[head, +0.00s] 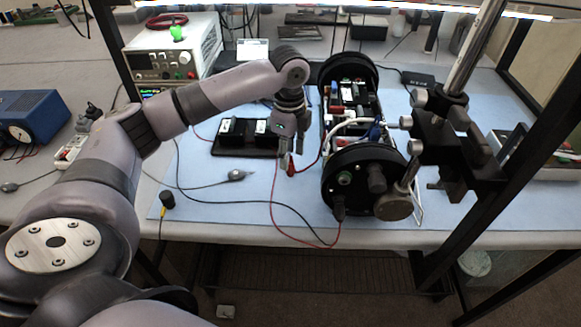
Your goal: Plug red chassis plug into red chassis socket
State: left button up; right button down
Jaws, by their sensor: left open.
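The cap carries round connectors, one with a greenish centre (343,179) and a dark one with a cable below. I cannot make out a red chassis socket. My right gripper is not in view.
A black battery tray (243,136) lies behind the gripper. A metal clamp stand (450,135) rises right of the cylinder. Loose red and black leads cross the mat (215,205) in front. A power supply (170,60) and blue box (35,118) stand left.

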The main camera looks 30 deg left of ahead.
aim_at(290, 163)
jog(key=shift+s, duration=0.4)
pick_arm(q)
jog(key=shift+f, duration=0.1)
jog(key=f+p, duration=0.1)
jog(key=f, duration=0.4)
jog(key=shift+w, duration=0.2)
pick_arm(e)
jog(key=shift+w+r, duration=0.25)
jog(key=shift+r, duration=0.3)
pick_arm(q)
jog(key=shift+c, duration=0.6)
grip_shut()
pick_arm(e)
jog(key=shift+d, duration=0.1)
